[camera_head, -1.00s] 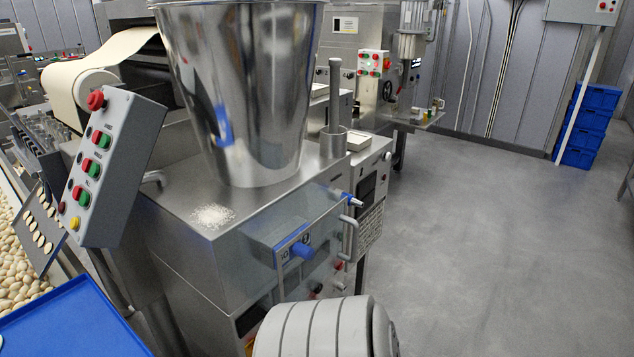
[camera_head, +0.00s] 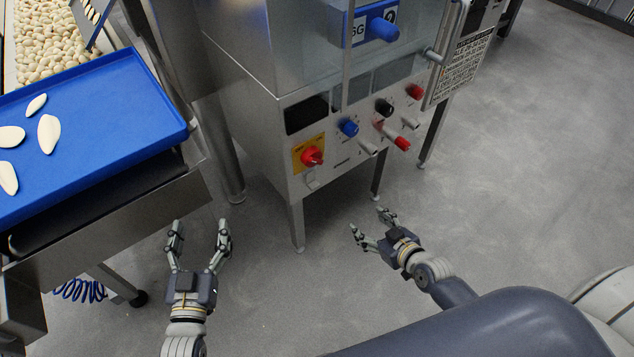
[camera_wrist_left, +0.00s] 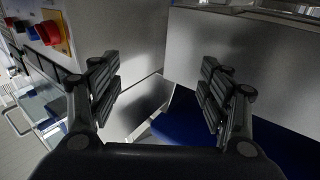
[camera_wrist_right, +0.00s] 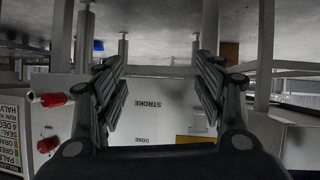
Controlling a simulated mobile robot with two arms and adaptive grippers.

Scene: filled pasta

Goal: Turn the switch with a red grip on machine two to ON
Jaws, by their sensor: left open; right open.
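The steel machine's front panel (camera_head: 335,165) carries several controls. A red rotary knob (camera_head: 312,156) sits on a yellow plate at lower left. A toggle with a red grip (camera_head: 400,142) sticks out at lower right, and a red knob (camera_head: 414,91) is above it.
A blue tray (camera_head: 110,105) on a steel stand is at left. The floor at right is clear.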

